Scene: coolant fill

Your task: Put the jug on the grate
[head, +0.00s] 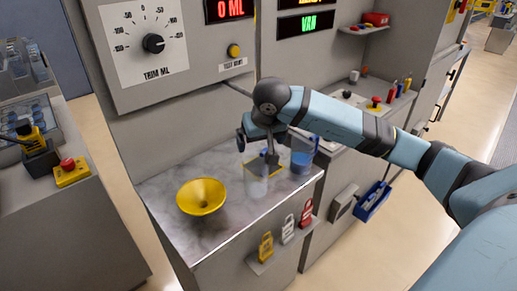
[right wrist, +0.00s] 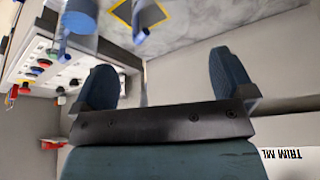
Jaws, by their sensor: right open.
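A clear vessel with blue liquid (head: 302,163) stands on the marble-like counter (head: 165,190); it also shows at the top left of the right wrist view (right wrist: 80,14). A clear, pale vessel (head: 256,184) stands left of it, nearer the front edge. Which of them is the jug I cannot tell for sure. A yellow-edged square (head: 277,173), perhaps the grate, lies between them, partly hidden; its corner shows in the wrist view (right wrist: 165,14). My right gripper (head: 257,148) is open and empty above the pale vessel, fingers pointing down. My left gripper is not in view.
Padlocks (head: 288,229) hang on the front ledge. A trim dial panel (head: 150,45) rises behind. A control surface with coloured buttons (head: 372,103) lies right of the counter. Bare counter surrounds the funnel.

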